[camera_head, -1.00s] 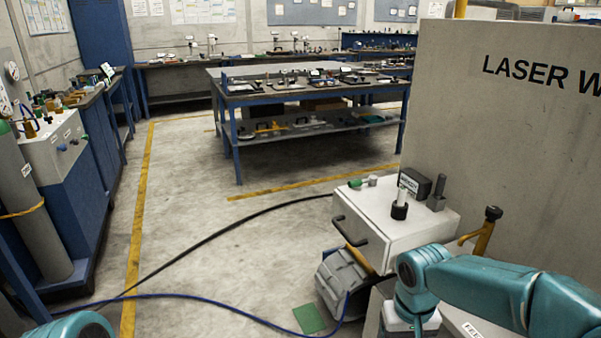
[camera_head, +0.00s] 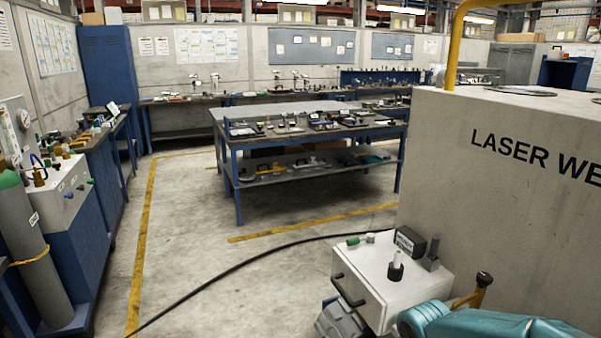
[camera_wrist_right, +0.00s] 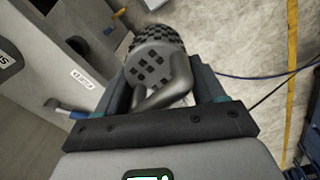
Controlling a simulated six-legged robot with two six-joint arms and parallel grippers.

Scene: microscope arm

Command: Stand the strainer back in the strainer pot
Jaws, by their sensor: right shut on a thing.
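In the right wrist view my right gripper (camera_wrist_right: 165,92) is shut on a grey strainer (camera_wrist_right: 150,68) with a dark, square-holed round end and bent grey bars between the fingers. The lower part of the strainer is hidden by the gripper body. In the head view only my teal right arm shows at the lower right; its gripper is out of frame. My left gripper is in neither view. I cannot make out a strainer pot for certain in either view.
A white cabinet (camera_head: 378,290) carries a dark block (camera_head: 410,241), a white rod in a black holder (camera_head: 396,266) and small items. A large grey laser welder housing (camera_head: 500,180) stands to the right. A black cable crosses the open floor (camera_head: 200,260) on the left.

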